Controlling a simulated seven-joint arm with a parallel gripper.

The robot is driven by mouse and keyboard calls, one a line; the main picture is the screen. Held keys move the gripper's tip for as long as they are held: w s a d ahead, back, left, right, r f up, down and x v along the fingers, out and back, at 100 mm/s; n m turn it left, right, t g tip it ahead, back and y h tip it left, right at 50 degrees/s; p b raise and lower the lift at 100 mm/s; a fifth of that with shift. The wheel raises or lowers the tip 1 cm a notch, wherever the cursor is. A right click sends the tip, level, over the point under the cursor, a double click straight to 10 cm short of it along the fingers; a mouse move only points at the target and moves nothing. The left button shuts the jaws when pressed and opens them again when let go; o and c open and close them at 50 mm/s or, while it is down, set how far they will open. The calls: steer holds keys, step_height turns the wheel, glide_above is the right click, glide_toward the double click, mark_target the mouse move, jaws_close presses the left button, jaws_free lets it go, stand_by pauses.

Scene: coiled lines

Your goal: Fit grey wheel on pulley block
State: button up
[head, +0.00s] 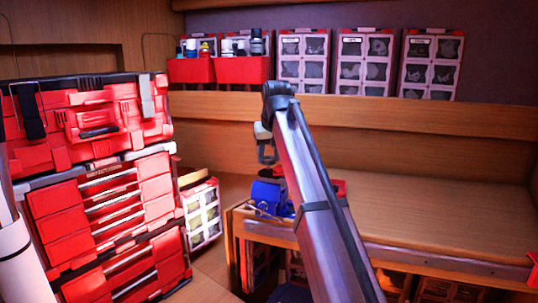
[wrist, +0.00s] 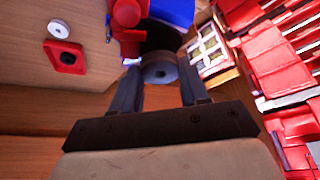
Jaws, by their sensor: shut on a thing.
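A round grey wheel (wrist: 158,72) sits between the two fingers of my gripper (wrist: 159,74) in the wrist view, and the fingers are shut on it. A red square piece with a dark round centre (wrist: 66,57) lies on the wooden surface to the left, apart from the gripper; I cannot tell if it is the pulley block. A red-and-blue fixture (wrist: 127,18) stands just beyond the wheel. In the head view my gripper (head: 267,152) hangs above the fixture's blue part (head: 268,194). The wheel cannot be made out there, and my arm hides part of the bench.
A pale disc (wrist: 59,29) lies by the red square piece. Stacked red toolboxes (head: 105,190) stand at left, with a compartment case (head: 202,213) beside them. Red bins (head: 218,70) sit on the back shelf. The wooden bench (head: 430,215) at right is largely clear.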

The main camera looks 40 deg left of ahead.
steer(key=shift+f, duration=0.3)
steer(key=shift+r, duration=0.3)
steer(key=o, duration=1.1)
steer(key=shift+r, duration=2.95)
steer(key=shift+r, duration=0.1)
steer(key=v, duration=1.3)
steer(key=shift+d+r, duration=0.1)
steer(key=shift+r, duration=0.25)
